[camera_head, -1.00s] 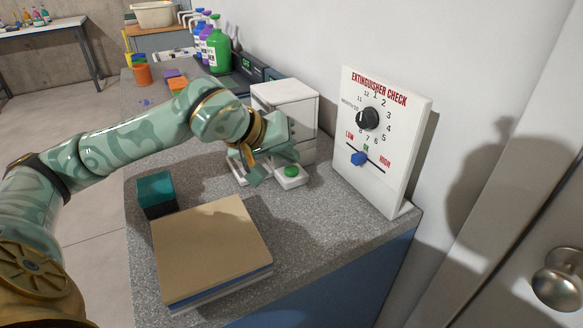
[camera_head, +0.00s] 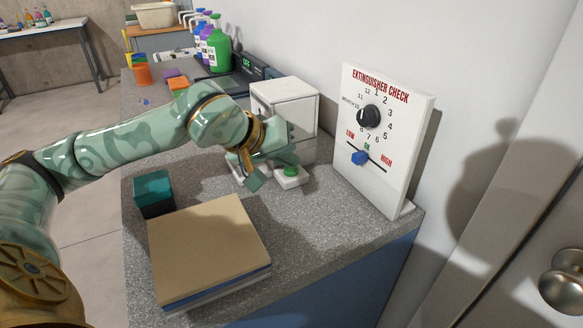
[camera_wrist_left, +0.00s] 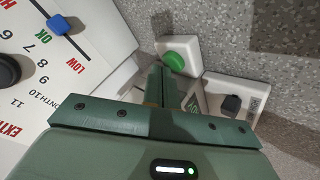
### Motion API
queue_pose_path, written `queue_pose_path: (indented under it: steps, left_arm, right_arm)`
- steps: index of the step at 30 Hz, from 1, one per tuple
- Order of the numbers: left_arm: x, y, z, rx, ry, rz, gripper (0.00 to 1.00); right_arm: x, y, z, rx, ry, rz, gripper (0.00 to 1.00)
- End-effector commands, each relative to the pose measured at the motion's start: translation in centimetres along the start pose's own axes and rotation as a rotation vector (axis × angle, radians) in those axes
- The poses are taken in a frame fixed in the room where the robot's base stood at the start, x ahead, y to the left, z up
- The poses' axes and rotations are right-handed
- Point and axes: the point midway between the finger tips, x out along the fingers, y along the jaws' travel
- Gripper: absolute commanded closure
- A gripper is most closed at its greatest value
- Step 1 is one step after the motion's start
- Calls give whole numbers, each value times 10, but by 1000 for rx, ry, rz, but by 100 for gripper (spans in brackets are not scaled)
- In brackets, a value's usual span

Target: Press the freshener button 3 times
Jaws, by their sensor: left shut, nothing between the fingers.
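A green round button (camera_head: 291,171) sits on a small white base on the grey counter, beside a white box-shaped unit. It also shows in the left wrist view (camera_wrist_left: 183,56). A second white base with a dark button (camera_wrist_left: 231,103) lies beside it in the left wrist view; my gripper mostly hides it in the head view. No label that names the freshener can be read. My left gripper (camera_head: 274,171) is shut and empty, close beside the green button; I cannot tell whether they touch. Its fingers (camera_wrist_left: 160,82) point toward the green button's base in the wrist view. My right gripper is not in view.
A white extinguisher check panel (camera_head: 385,140) with a dial and blue slider stands at the right. A white box unit (camera_head: 285,100) stands behind the gripper. A book stack (camera_head: 210,250) and a teal box (camera_head: 154,192) are in front. Bottles (camera_head: 218,45) stand farther back.

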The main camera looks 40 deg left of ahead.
Motion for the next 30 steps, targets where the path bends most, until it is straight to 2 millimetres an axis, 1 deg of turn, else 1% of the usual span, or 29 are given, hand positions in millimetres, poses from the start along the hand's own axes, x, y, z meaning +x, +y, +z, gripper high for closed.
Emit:
queue_pose_path:
  steps: [11, 20, 30]
  left_arm:
    - [4, -3, 3, 0, -2, -1, 100]
    - [3, -3, 3, 0, -2, -1, 100]
    - [-8, 6, -6, -1, 1, 1, 100]
  right_arm:
    - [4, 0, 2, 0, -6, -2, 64]
    - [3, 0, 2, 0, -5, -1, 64]
    - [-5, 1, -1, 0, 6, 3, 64]
